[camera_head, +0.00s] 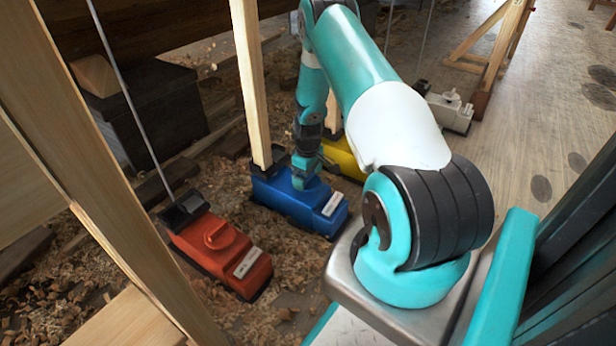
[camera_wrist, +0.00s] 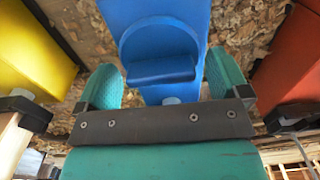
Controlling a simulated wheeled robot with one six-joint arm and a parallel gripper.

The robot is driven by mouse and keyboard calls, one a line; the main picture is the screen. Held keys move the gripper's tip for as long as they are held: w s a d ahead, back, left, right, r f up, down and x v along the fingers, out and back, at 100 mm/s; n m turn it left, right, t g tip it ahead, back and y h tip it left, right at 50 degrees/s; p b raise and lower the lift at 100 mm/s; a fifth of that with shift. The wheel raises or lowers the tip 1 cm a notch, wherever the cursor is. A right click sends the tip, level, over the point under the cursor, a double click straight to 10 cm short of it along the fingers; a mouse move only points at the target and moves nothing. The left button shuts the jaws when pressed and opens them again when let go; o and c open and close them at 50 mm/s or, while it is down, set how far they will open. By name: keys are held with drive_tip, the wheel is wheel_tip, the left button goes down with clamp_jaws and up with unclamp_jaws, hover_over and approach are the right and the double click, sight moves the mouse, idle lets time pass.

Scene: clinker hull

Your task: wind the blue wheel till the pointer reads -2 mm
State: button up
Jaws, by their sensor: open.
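The blue jack (camera_head: 302,206) stands on the shavings below my arm, with a wooden post at its rear end. Its blue wheel (camera_wrist: 160,48), a round disc with a raised grip bar, fills the upper middle of the wrist view. My gripper (camera_wrist: 165,85) is open, with one teal finger on each side of the wheel's lower part. I cannot tell whether the fingers touch it. In the head view my gripper (camera_head: 306,172) is over the jack and hides the wheel. A pale label plate (camera_head: 332,204) is on the jack's near end; its pointer and reading are too small to make out.
A red jack (camera_head: 220,250) with its own knob stands to the left, a yellow jack (camera_head: 343,158) just behind, and a white one (camera_head: 450,110) farther back. Wooden posts (camera_head: 252,80) and a thin grey rod (camera_head: 130,95) rise near my arm. Wood shavings cover the floor.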

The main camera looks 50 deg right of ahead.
drive_tip(key=c, duration=0.9)
drive_tip(key=shift+c, duration=0.2)
drive_tip(key=shift+r+p, duration=0.1)
drive_tip(key=shift+p, duration=0.25)
drive_tip(key=shift+r+m+p, duration=0.1)
drive_tip(key=shift+m+p, duration=0.85)
drive_tip(key=shift+m, duration=0.15)
drive_tip(key=m+p, duration=0.2)
drive_tip(key=shift+m, duration=0.3)
drive_tip(key=m+p, duration=0.2)
drive_tip(key=m, duration=0.1)
drive_tip(key=shift+m, duration=0.3)
drive_tip(key=shift+m+p, duration=0.85)
drive_tip(key=shift+m, duration=0.75)
drive_tip(key=shift+f, duration=0.2)
